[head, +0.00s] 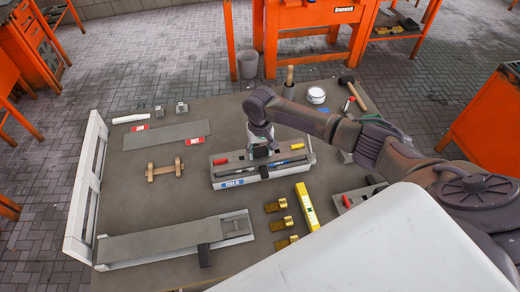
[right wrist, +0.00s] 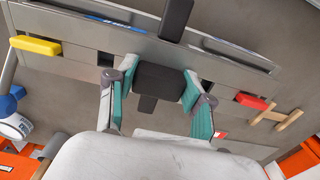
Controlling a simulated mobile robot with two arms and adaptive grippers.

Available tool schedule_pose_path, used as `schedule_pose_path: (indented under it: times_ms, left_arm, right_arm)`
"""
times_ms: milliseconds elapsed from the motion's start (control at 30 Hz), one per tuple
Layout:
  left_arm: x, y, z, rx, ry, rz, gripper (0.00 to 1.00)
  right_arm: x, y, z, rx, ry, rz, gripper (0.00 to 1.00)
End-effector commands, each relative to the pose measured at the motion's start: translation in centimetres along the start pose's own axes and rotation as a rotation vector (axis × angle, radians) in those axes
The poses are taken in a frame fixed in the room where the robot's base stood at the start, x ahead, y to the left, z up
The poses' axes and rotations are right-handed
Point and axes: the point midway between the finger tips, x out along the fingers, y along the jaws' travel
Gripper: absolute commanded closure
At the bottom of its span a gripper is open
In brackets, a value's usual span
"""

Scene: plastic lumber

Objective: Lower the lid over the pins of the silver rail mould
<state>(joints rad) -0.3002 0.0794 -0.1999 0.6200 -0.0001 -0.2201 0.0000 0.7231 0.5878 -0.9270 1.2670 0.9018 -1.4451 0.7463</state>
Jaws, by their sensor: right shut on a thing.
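The silver rail mould (head: 232,182) stands in the middle of the table, a long grey tray with a blue label on its front. A grey lid plate (right wrist: 70,58) with a dark handle block (right wrist: 160,78) lies along its back half, level or nearly so. A dark open slot shows along the front half. My right gripper (head: 261,143) is over the mould. In the right wrist view its green-padded fingers (right wrist: 155,88) are shut on the handle block from both sides. I cannot make out the pins or whether a gap is left under the lid. My left gripper is not in view.
A red clamp handle (head: 220,161) and a yellow one (head: 298,146) sit at the mould's ends. A longer covered mould (head: 150,243) lies front left. Brass pieces (head: 279,223) and a yellow level (head: 307,206) lie front right. The table's left-middle holds a wooden piece (head: 164,170).

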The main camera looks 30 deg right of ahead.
Motion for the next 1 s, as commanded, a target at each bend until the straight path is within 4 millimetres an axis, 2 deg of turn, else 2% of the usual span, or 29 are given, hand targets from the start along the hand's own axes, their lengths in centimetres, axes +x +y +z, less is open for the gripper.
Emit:
schedule_pose_path:
  times_ms: [467,500,667,900,1000]
  left_arm:
    - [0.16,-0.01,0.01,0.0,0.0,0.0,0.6]
    - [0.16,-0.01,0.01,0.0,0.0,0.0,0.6]
    - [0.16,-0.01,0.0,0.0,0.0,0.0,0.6]
    - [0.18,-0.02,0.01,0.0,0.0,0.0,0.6]
    - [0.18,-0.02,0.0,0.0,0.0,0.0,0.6]
  right_arm:
    - [0.5,-0.03,-0.02,0.0,0.001,-0.001,1.0]
    - [0.5,-0.03,-0.02,0.0,0.001,-0.001,0.45]
    - [0.52,-0.01,-0.01,0.0,0.001,0.0,0.19]
    - [0.62,0.04,0.07,0.0,-0.001,0.001,0.18]
    - [0.62,0.04,0.06,0.0,-0.001,0.001,0.01]
